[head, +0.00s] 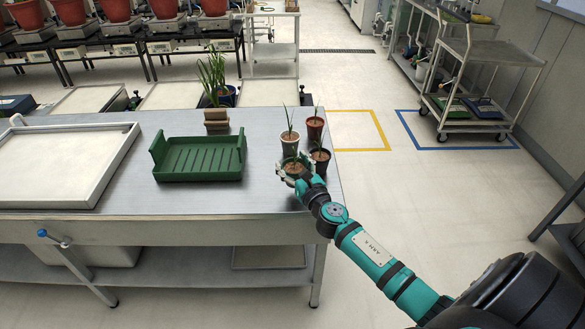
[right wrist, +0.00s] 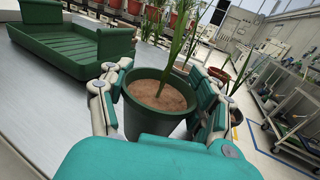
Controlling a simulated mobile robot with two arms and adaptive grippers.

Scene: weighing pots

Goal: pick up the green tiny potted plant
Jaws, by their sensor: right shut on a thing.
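The green tiny potted plant (right wrist: 155,118) fills the middle of the right wrist view, a dark green pot with brown soil and thin green leaves, upright. My right gripper (right wrist: 158,98) has one finger on each side of the pot and is shut on it. I cannot tell whether the pot still touches the table. My left gripper is not in view.
A white pot (head: 290,143), a reddish pot (head: 315,131) and a dark pot (head: 322,166) stand close behind and beside my right gripper. A green tray (head: 200,160) and a white-rimmed tray (head: 120,165) lie farther left. The table (head: 235,198) is bare between the green tray and the pots.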

